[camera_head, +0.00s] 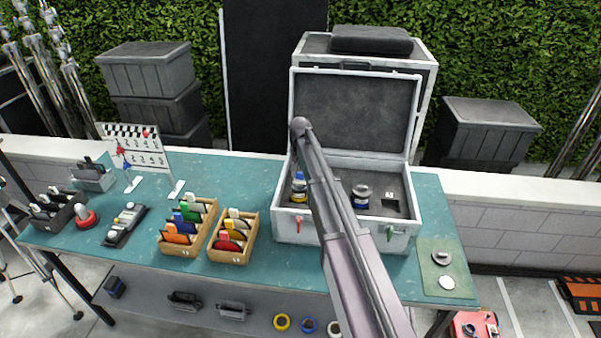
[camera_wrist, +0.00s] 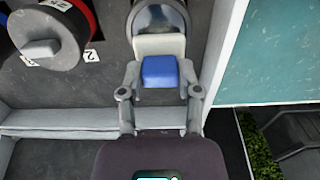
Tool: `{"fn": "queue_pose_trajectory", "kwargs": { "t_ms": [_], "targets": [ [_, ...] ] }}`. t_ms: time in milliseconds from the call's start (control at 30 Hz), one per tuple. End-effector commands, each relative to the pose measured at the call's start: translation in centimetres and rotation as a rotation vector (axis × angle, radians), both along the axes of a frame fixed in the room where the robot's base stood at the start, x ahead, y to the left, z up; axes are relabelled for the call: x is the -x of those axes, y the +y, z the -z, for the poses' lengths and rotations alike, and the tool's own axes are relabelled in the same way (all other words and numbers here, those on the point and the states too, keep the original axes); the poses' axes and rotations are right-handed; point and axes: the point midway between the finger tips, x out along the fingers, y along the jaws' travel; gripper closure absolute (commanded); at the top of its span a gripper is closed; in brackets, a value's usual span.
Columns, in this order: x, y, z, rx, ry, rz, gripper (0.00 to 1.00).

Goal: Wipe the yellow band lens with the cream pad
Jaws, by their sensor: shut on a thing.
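In the wrist view, my gripper (camera_wrist: 160,75) is shut on the cream pad (camera_wrist: 160,46), with a blue block (camera_wrist: 160,72) between the fingers. The pad is over the near edge of an open lens (camera_wrist: 160,13) with dark glass; I cannot tell whether they touch. In the head view, the yellow band lens (camera_head: 299,187) stands in the left part of the open case, beside my arm. My gripper is not clearly visible in that view.
The raised lid (camera_head: 355,110) is behind. A green mat (camera_head: 432,270) holds a dark disc (camera_head: 442,258) and a pale disc (camera_head: 446,282). Wooden boxes (camera_head: 232,257) stand left.

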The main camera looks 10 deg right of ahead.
Motion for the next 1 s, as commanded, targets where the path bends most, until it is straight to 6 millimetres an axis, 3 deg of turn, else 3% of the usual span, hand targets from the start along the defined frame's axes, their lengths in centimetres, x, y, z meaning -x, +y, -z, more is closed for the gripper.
{"fn": "queue_pose_trajectory", "kwargs": {
  "t_ms": [300, 1000],
  "targets": [
    [1.9, 0.6, 0.2, 0.0, 0.0, 0.0, 0.94],
    [3.2, 1.0, 0.2, -0.001, 0.003, 0.0, 0.94]
  ]
}}
